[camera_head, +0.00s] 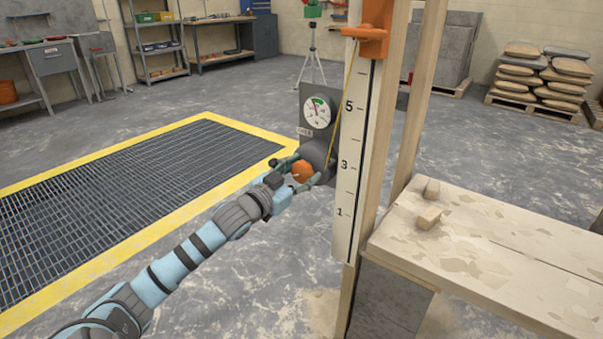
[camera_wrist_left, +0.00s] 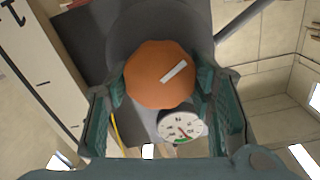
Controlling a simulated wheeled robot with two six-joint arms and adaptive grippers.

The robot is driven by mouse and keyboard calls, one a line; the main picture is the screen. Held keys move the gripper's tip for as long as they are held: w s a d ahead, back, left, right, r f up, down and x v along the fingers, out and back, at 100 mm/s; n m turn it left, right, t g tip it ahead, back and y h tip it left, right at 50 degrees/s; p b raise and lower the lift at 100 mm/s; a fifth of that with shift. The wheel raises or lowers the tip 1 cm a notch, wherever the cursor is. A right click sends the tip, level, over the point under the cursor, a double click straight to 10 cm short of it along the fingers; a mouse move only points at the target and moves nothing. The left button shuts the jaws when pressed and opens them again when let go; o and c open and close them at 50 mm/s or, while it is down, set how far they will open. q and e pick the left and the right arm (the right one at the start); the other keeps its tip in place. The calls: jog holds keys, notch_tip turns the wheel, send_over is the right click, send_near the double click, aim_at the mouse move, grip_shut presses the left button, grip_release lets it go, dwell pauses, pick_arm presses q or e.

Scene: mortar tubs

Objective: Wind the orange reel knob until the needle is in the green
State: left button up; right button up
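The round white gauge (camera_head: 317,112) is above the knob. It shows upside down in the wrist view (camera_wrist_left: 181,127), with a green band and a reddish needle near that band; exact needle position is too small to tell. My right gripper is out of view.
A yellow cord (camera_head: 341,103) runs from an orange bracket (camera_head: 371,35) to the reel. The white numbered scale (camera_head: 348,190) stands close right of the knob. A wooden bench (camera_head: 480,230) is at right; a yellow-edged floor grate (camera_head: 110,190) is at left.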

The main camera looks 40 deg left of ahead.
aim_at(302, 163)
pick_arm(q)
jog(key=c, duration=0.3)
jog(key=m+p, duration=0.3)
jog(key=m, duration=0.1)
jog(key=shift+d, duration=0.1)
jog(key=shift+f+m, duration=0.1)
jog(key=shift+m, duration=0.3)
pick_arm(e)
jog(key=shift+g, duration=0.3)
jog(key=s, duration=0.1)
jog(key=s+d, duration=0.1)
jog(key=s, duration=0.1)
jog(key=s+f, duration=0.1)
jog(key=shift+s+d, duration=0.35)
pick_arm(q)
jog(key=o, duration=1.2)
jog(key=shift+s, duration=0.1)
jog(key=shift+c, duration=0.2)
notch_tip(302, 163, up, 10)
jog(key=shift+r, duration=0.1)
